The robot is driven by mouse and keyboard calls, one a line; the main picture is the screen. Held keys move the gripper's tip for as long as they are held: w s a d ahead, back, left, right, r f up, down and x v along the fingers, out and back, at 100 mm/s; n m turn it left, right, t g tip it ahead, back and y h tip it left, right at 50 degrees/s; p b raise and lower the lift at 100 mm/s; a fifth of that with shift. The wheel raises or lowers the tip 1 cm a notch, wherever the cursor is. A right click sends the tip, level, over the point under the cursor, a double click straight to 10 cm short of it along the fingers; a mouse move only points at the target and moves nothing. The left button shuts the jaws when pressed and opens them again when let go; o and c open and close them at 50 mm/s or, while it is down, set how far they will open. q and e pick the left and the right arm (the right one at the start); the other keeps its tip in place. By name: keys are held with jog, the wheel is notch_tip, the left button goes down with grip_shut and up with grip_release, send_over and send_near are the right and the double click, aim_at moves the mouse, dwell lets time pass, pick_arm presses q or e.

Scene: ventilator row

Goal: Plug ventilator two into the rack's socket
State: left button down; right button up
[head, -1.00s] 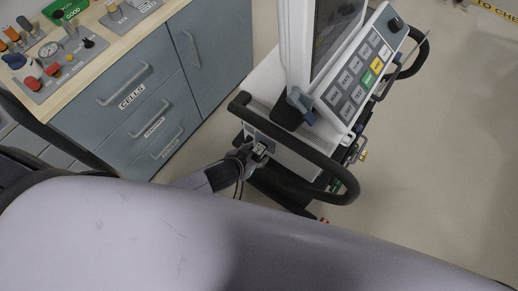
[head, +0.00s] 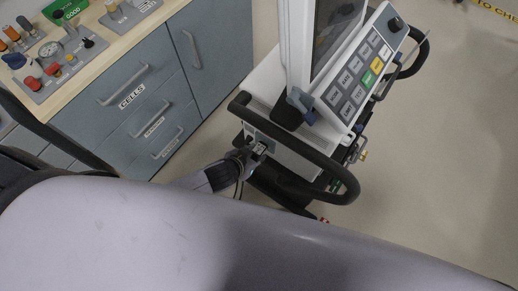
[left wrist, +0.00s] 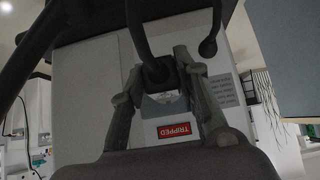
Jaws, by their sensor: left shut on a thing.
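A ventilator (head: 287,152) on a wheeled cart stands in the middle of the head view, with a screen, a keypad (head: 360,75) and a black bumper rail. My left gripper (head: 255,153) is at the cart's lower side. In the left wrist view, my left gripper (left wrist: 160,74) is shut on a black plug (left wrist: 158,70) with a black cable (left wrist: 138,28) rising from it. A pale panel with a red "TRIPPED" label (left wrist: 174,130) lies right by the plug. Whether the plug sits in a socket I cannot tell. My right gripper is not in view.
A blue-grey drawer cabinet (head: 140,95) with a wooden top (head: 103,30) and several gauges and knobs stands at the left. A dark rounded cable end (left wrist: 208,47) hangs beside the right finger. The floor (head: 430,165) at the right is clear.

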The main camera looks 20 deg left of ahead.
pick_arm(q)
jog(key=shift+s, duration=0.2)
dwell(0.3)
jog(key=shift+s+a+p, duration=0.25)
jog(key=shift+s+a, duration=0.05)
jog(key=shift+s, duration=0.5)
jog(key=shift+s+a+p, duration=0.25)
jog(key=shift+s+p, duration=0.05)
jog(key=shift+s, duration=0.45)
jog(key=shift+s+a+p, duration=0.25)
jog(key=shift+s+a, duration=0.05)
jog(key=shift+s, duration=0.5)
